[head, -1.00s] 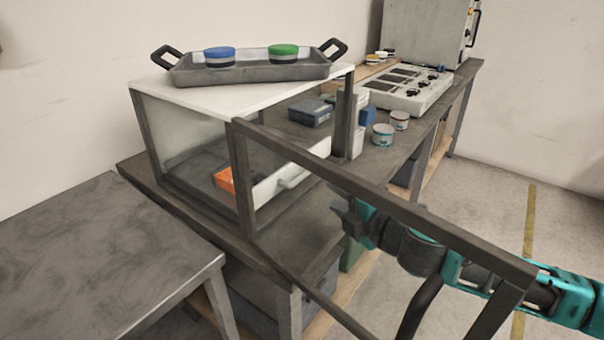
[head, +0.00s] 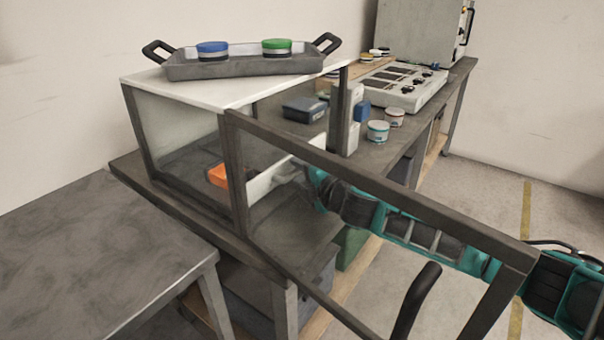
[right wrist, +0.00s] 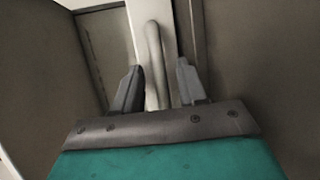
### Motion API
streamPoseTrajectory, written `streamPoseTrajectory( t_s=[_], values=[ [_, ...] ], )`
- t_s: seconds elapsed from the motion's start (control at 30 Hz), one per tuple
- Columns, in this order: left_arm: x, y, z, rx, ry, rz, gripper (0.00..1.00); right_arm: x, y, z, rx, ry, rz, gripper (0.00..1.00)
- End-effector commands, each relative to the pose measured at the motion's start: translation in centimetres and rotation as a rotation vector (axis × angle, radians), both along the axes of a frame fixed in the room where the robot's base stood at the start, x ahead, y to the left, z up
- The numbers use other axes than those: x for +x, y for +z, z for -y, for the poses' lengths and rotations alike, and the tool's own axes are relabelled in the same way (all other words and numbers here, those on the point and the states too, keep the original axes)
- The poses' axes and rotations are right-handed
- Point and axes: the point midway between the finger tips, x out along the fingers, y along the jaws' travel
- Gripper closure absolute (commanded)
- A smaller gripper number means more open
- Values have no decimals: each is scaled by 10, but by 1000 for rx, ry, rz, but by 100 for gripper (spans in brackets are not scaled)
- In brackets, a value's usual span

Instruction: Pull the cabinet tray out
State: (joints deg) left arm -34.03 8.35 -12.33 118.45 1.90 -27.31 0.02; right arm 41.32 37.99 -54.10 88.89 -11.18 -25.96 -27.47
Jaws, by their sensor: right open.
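The cabinet (head: 231,165) has a white top, dark posts and see-through sides, and its framed door (head: 380,185) stands swung open toward me. The white tray (head: 262,187) is inside the cabinet, with an orange thing (head: 218,175) in or beside it. My right gripper (head: 303,180) is at the tray's front, partly hidden behind the door frame. In the right wrist view, the right gripper's fingers (right wrist: 157,88) are open on either side of the pale tray handle (right wrist: 154,58). I cannot tell whether they touch it. My left gripper is not in view.
A grey tray (head: 250,69) with a blue-lidded jar (head: 212,51) and a green-lidded jar (head: 276,50) sits on the cabinet. Small pots (head: 378,131) stand on the bench to the right. A grey table (head: 110,260) is at the lower left.

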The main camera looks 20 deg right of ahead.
Motion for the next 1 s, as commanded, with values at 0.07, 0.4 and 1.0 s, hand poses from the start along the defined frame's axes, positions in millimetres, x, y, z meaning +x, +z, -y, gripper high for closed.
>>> streamPoseTrajectory(
  t_s=[0.07,0.4,1.0],
  values=[
    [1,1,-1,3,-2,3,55,0,0,0,0,0,0,59],
    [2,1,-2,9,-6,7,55,0,0,0,1,1,0,82],
    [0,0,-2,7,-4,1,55,-1,-1,0,1,0,-1,100]
  ],
)
